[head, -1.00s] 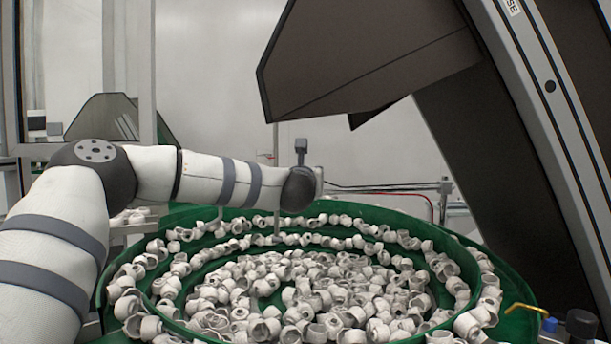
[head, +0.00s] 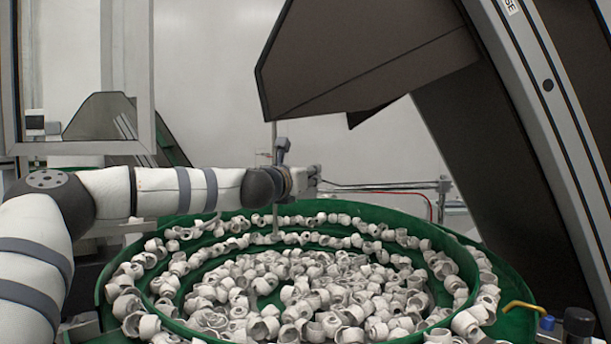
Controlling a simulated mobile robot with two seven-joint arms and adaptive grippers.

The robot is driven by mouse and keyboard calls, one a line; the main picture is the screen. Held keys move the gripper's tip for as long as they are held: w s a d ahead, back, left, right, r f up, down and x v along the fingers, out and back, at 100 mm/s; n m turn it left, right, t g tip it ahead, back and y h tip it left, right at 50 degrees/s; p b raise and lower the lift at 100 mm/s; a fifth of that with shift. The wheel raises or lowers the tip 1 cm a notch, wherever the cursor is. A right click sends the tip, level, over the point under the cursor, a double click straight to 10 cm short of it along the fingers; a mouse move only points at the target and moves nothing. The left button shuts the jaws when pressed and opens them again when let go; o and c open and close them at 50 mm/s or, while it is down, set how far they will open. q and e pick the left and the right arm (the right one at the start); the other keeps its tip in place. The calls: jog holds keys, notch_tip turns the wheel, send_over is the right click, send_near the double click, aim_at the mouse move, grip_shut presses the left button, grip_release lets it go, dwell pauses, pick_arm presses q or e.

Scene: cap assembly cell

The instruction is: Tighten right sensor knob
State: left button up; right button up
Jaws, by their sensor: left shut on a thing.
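My left arm comes in from the left and reaches across the far part of the green bowl. Its gripper (head: 312,180) is small and seen from behind, beyond the dark wrist, above the bowl's far rim. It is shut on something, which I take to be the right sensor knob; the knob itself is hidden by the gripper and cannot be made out. A thin horizontal bar (head: 385,187) runs right from just beyond the gripper to a metal post (head: 444,190). My right gripper is not in view.
The green bowl (head: 492,262) holds many white caps (head: 340,290). A thin upright rod (head: 275,220) stands by my left wrist. A large dark hood (head: 360,60) hangs above. A yellow hooked piece (head: 524,307) is at lower right.

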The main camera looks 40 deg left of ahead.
pick_arm(q)
jog(key=o, duration=1.2)
jog(key=shift+s, duration=0.1)
jog(key=v, duration=1.2)
jog(key=x, duration=1.2)
jog(key=shift+w+f, duration=0.1)
jog(key=shift+w, duration=0.15)
jog(key=shift+s+n+g+y, duration=0.15)
jog(key=shift+n+g+y, duration=0.2)
jog(key=shift+y, duration=0.25)
